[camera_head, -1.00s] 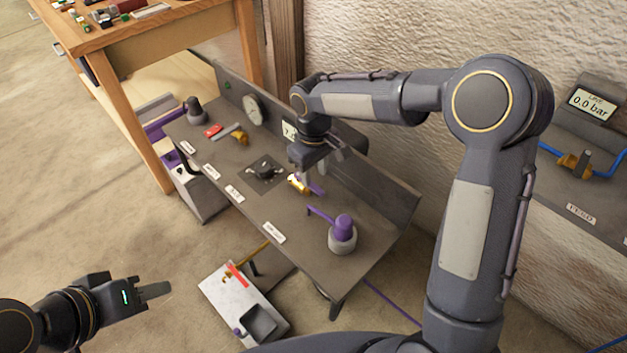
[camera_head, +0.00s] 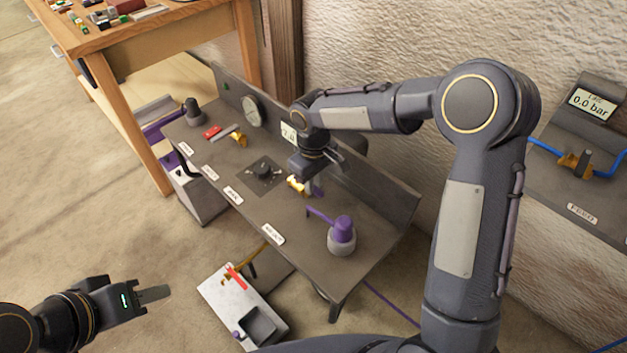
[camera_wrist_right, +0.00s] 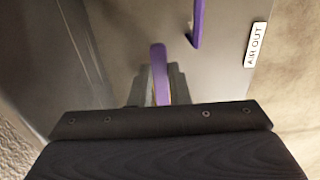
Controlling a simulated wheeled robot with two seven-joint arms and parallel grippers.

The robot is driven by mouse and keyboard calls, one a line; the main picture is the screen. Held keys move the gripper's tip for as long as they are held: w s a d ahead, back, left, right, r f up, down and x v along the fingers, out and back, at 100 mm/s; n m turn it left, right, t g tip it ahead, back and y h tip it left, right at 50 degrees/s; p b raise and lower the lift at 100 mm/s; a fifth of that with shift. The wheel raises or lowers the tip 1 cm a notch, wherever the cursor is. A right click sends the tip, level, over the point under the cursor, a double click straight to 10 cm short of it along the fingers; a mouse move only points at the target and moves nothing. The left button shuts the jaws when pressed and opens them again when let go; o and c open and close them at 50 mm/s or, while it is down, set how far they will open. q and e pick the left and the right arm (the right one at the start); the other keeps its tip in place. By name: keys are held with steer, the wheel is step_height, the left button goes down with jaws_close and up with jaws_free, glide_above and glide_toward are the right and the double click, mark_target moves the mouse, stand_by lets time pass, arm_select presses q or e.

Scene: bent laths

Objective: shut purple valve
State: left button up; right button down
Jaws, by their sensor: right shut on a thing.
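The purple valve has a brass body (camera_head: 297,185) and a purple lever (camera_head: 318,190), on the grey bench. My right gripper (camera_head: 316,181) is low over it. In the right wrist view the purple lever (camera_wrist_right: 159,68) runs between the fingers of my right gripper (camera_wrist_right: 157,88), which are shut on it. The arm's wrist hides part of the lever and fingers in the head view. My left gripper (camera_head: 155,294) is far off at the lower left, above the floor, seen edge-on; its opening cannot be judged.
A purple pipe (camera_head: 320,215) leads to a purple-capped fitting (camera_head: 342,231) at the bench's near right end. A black knob (camera_head: 264,171), a red-handled valve (camera_head: 213,132) and a gauge (camera_head: 250,108) are further left. The bench's upright back panel (camera_head: 385,193) stands close behind my right gripper.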

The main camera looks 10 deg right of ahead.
steer(key=shift+a, duration=0.1)
steer(key=m, duration=0.1)
steer(key=a+m, duration=0.1)
steer(key=m, duration=0.1)
steer(key=a+m, duration=0.1)
steer(key=shift+s, duration=0.35)
steer(key=a+m, duration=0.1)
steer(key=m, duration=0.1)
steer(key=a+m+p, duration=0.1)
steer(key=m, duration=0.2)
steer(key=shift+r, duration=0.1)
steer(key=a+m, duration=0.1)
steer(key=m, duration=0.1)
steer(key=a+m+p, duration=0.1)
steer(key=m, duration=0.1)
steer(key=shift+w+m, duration=0.3)
steer(key=shift+w, duration=0.1)
steer(key=shift+w+a+m+p, duration=0.25)
steer(key=shift+m+p, duration=0.1)
steer(key=shift+m, duration=0.4)
steer(key=shift+w+a+m+p, duration=0.25)
steer(key=shift+w+m+p, duration=0.1)
steer(key=shift+m, duration=0.45)
steer(key=shift+w+a+m+p, duration=0.25)
steer(key=shift+m+p, duration=0.1)
steer(key=shift+m, duration=0.4)
steer(key=c, duration=1.4)
jaws_free()
steer(key=shift+o, duration=0.2)
